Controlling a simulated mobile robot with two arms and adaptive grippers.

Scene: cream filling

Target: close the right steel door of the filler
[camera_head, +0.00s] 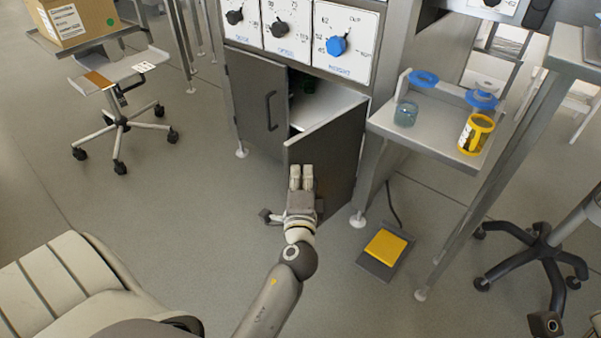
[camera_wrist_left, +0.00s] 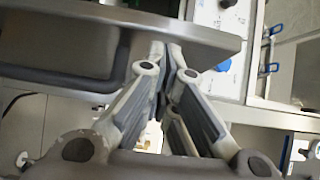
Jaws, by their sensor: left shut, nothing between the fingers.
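The right steel door (camera_head: 335,150) of the filler stands partly open in the head view, swung out towards me, with the cabinet's inside showing behind it. The left steel door (camera_head: 252,105), with a dark bar handle, looks closed. My left gripper (camera_head: 301,178) is shut and empty, in front of the right door near its free edge; it covers part of the door. In the left wrist view its fingertips (camera_wrist_left: 168,48) meet close to a grey steel panel with a handle (camera_wrist_left: 60,78); I cannot tell whether they touch it. My right gripper is not in view.
A yellow foot pedal (camera_head: 386,246) lies on the floor right of the door. Office chairs stand left and right. The floor left of the door is clear.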

